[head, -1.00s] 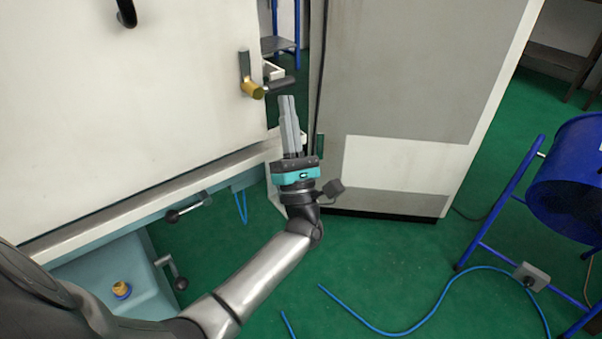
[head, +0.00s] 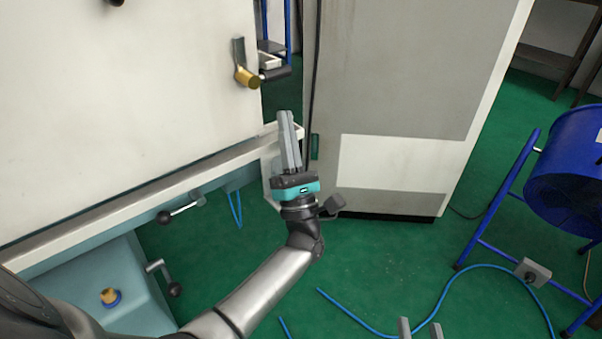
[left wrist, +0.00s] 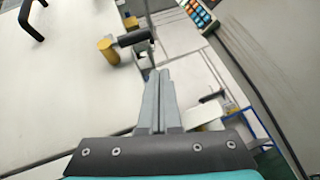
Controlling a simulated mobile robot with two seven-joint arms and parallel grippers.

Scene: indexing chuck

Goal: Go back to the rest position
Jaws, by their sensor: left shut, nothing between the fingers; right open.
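My left gripper (head: 286,115) is in the middle of the head view, in front of the gap between the white machine door and the grey cabinet. Its fingers are shut together and hold nothing; the left wrist view also shows the closed fingers (left wrist: 159,75). Just beyond and above them is a door handle with a brass hub (head: 248,77) and a dark grip (head: 276,73). The grip also shows in the left wrist view (left wrist: 134,38), apart from the fingertips. My right gripper (head: 420,328) shows only its two fingertips, spread apart, at the bottom edge.
The white machine door (head: 120,110) fills the left, with levers (head: 182,207) below it. The grey cabinet (head: 395,140) stands to the right. A blue drum on a frame (head: 570,170) is at far right. A blue hose (head: 375,329) lies on the green floor.

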